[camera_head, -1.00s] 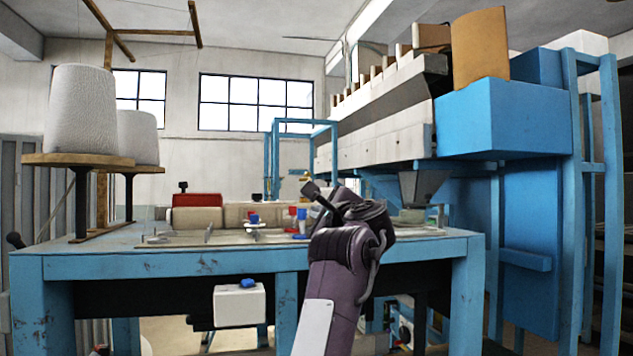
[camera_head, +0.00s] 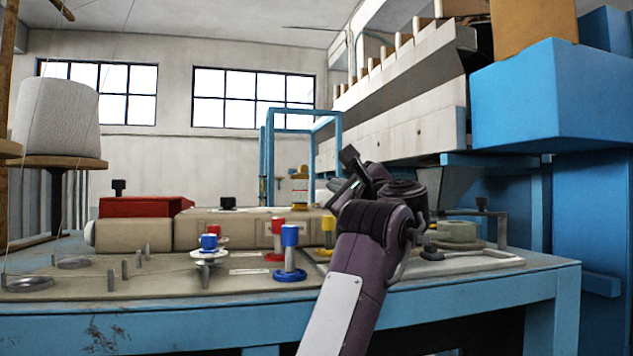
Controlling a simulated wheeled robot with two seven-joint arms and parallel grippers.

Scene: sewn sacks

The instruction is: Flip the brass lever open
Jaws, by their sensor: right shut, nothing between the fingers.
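My right gripper (camera_head: 352,168) is shut and empty, raised above the back of the worktable. Its purple arm comes up from the bottom centre. A small brass-coloured piece (camera_head: 303,170) shows just left of the gripper, above a white block with a red band (camera_head: 300,190). It may be the brass lever, but it is too small to tell its position. The gripper appears apart from it in the picture; the depth between them is unclear. My arm hides part of the table behind it. My left gripper is not in view.
The blue-framed table (camera_head: 150,333) carries blue-topped (camera_head: 290,236), red-topped (camera_head: 276,226) and yellow-topped (camera_head: 328,226) posts. A beige sewing head with a red box (camera_head: 145,206) lies behind them. A blue machine (camera_head: 555,95) stands at right, a thread cone (camera_head: 58,118) at left.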

